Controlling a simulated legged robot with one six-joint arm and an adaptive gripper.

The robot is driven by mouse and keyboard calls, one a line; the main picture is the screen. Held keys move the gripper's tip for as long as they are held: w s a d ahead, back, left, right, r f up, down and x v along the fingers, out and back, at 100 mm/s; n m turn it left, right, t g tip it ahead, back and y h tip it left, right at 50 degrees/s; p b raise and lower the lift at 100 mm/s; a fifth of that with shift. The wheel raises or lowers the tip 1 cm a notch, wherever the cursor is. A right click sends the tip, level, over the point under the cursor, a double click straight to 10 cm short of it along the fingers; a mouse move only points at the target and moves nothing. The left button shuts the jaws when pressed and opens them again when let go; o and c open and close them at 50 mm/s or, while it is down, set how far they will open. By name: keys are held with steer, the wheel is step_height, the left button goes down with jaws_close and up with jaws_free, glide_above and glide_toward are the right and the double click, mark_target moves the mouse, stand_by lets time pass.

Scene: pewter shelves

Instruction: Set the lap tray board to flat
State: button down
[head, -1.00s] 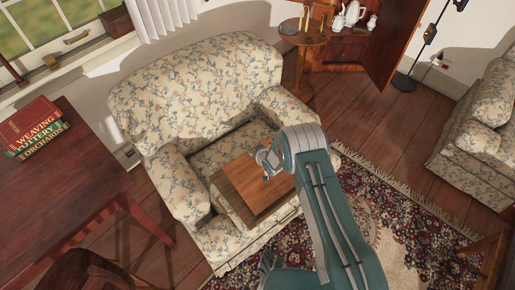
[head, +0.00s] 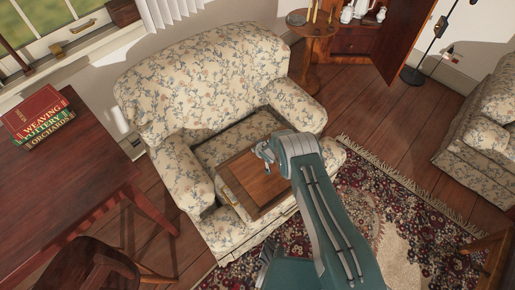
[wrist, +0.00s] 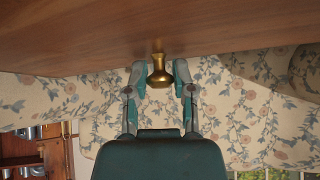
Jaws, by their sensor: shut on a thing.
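The lap tray board (head: 252,192) is a brown wooden panel on the seat of the floral armchair. In the wrist view its wooden face (wrist: 100,30) fills the top, with a brass knob (wrist: 160,77) standing out from it. My gripper (head: 265,154) is at the board's far edge in the head view. In the wrist view, my gripper's fingers (wrist: 160,75) are closed around the knob, one on each side. The board's exact tilt is hard to tell, and its underside is mostly hidden in the head view.
The floral armchair (head: 205,95) surrounds the board with its back and arms. A dark red table (head: 60,190) with books (head: 38,118) stands at left. A round side table (head: 312,26) is behind, a second floral seat (head: 485,120) at right, and a patterned rug (head: 390,215) in front.

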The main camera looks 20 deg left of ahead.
mark_target(264, 164)
steer(key=shift+s+d+f, duration=0.15)
steer(key=shift+s+f, duration=0.05)
steer(key=shift+f, duration=0.15)
steer(key=shift+c, duration=2.3)
jaws_free()
steer(key=shift+f, duration=0.15)
steer(key=shift+s+d+r, duration=0.15)
steer(key=shift+r, duration=0.35)
steer(key=v, duration=1.1)
steer(key=shift+r, duration=0.1)
